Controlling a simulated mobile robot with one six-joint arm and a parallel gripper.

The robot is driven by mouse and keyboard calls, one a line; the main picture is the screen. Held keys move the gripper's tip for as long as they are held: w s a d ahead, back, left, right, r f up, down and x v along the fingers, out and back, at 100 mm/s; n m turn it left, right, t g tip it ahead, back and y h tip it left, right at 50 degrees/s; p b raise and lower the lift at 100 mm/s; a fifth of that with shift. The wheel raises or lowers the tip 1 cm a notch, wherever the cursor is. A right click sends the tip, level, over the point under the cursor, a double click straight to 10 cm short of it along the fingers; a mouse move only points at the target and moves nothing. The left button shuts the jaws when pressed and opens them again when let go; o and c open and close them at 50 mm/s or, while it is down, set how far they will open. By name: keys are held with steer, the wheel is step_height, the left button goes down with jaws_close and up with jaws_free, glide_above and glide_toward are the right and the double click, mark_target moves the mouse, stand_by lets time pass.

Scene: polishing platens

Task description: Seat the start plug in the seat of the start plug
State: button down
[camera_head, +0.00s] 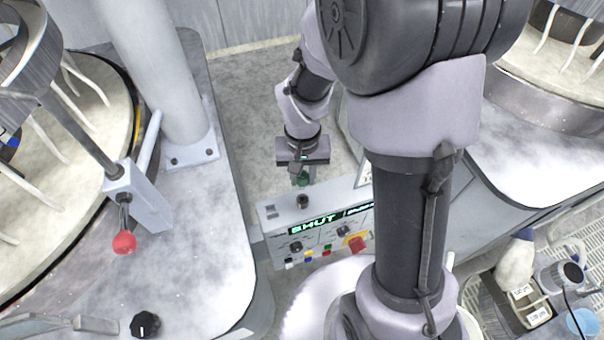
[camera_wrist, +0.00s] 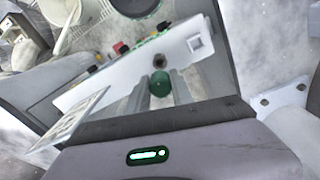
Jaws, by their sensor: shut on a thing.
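The start plug is a small green round piece. My gripper (camera_head: 302,172) is shut on the start plug (camera_head: 302,180), above the top of the control box (camera_head: 270,205). In the wrist view the green plug (camera_wrist: 160,84) sits between the two grey fingers of my gripper (camera_wrist: 159,90). A dark round socket (camera_head: 303,201), which looks like the plug's seat, is on the box's top face. In the wrist view this seat (camera_wrist: 159,61) appears just beyond the plug, with a gap between them in the picture. The plug's underside is hidden.
The box front has a lit display reading SHUT (camera_head: 315,224), several coloured buttons and a red knob (camera_head: 356,243). A polishing machine with a red-knobbed lever (camera_head: 124,243) stands at left, another platen at right. A small square fitting (camera_wrist: 195,43) is beside the socket.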

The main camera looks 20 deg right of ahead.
mark_target(303, 188)
steer(key=shift+f+b, duration=2.25)
steer(key=shift+f, duration=0.5)
steer(key=shift+f+b, duration=0.1)
steer(key=shift+b, duration=0.25)
steer(key=shift+f+b, duration=0.35)
steer(key=shift+f+b, duration=1.25)
steer(key=shift+f, duration=0.1)
steer(key=c, duration=1)
jaws_free()
steer(key=shift+c, duration=0.2)
step_height(303, 188, up, 18)
steer(key=p, duration=0.5)
steer(key=shift+f, duration=0.2)
